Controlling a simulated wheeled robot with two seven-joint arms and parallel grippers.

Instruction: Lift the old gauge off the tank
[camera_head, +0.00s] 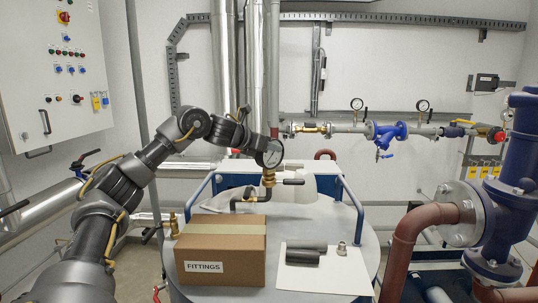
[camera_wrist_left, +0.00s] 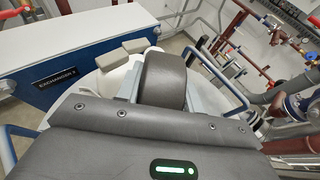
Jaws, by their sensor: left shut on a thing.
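The old gauge (camera_head: 270,154), round with a white dial, is upright above a brass fitting (camera_head: 268,178) at the back of the grey tank (camera_head: 310,215). My left gripper (camera_head: 272,140) is shut on the gauge from above and behind. In the left wrist view the gauge's dark round case (camera_wrist_left: 163,80) sits between the grey fingers. The gauge lines up with the brass fitting; I cannot tell whether a small gap separates them. My right gripper is not in view.
A FITTINGS box (camera_head: 221,267) stands on the tank's front left. A white sheet (camera_head: 325,279) beside it carries dark cylinders (camera_head: 305,250) and a small metal fitting (camera_head: 342,248). Blue rails (camera_head: 351,195) flank the tank. A red-brown pipe (camera_head: 405,240) rises at right.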

